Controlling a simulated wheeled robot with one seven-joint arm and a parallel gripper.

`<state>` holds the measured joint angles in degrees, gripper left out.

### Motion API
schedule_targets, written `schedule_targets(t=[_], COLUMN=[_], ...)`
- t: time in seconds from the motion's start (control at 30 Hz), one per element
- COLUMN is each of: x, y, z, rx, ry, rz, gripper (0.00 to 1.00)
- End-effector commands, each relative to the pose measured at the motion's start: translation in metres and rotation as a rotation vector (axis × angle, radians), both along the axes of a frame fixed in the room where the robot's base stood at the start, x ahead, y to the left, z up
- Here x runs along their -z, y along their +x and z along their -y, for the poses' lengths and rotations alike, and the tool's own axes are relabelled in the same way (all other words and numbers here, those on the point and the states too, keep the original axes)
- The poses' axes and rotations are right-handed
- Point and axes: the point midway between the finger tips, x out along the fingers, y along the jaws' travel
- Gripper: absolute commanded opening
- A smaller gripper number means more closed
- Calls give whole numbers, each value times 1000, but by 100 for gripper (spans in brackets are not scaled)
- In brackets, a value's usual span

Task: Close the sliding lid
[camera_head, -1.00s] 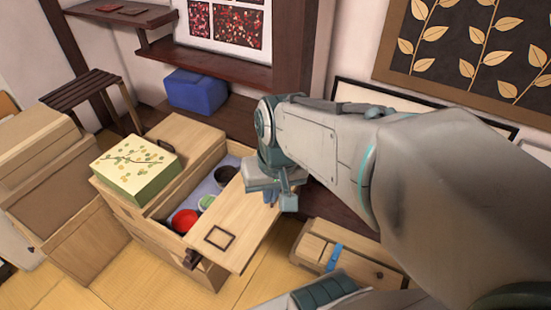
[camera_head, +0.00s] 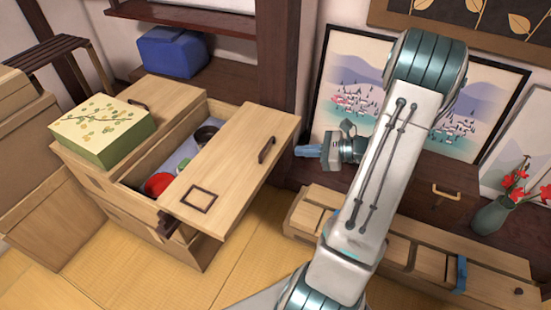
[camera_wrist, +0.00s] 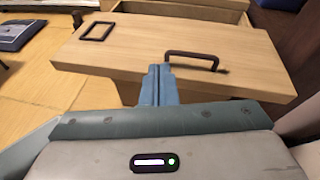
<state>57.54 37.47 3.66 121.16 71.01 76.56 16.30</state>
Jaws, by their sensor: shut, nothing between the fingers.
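The sliding lid (camera_head: 232,170) is a light wooden panel with a dark square frame at one end and a dark bar handle (camera_head: 267,149) near the other. It lies over part of a wooden chest (camera_head: 130,182) and juts out to the right. The chest is partly open, with a red bowl (camera_head: 157,184) and a dark bowl inside. My gripper (camera_head: 305,151) is shut and empty, just right of the lid's right edge. In the wrist view the blue fingertips (camera_wrist: 160,72) point at the lid's near edge, left of the handle (camera_wrist: 195,58); I cannot tell whether they touch.
A green box with a leafy top (camera_head: 105,130) stands on the chest's left part. A long low wooden box (camera_head: 410,250) lies at the lower right. Framed pictures and a vase with red flowers (camera_head: 495,212) stand at the right. Tatami floor is clear in front.

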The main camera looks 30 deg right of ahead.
Motion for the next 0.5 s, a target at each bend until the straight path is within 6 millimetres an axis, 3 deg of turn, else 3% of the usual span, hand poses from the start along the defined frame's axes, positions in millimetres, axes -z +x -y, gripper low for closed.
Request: schedule_targets(t=[0.03,0.23,0.37,0.5], x=[20,42,45,50], y=[-1,-1,6,23], z=[15,46,44,29], rx=[61,191,205,202], ry=[43,135,145,144], rz=[0,9,11,11], gripper=[0,0,0,0])
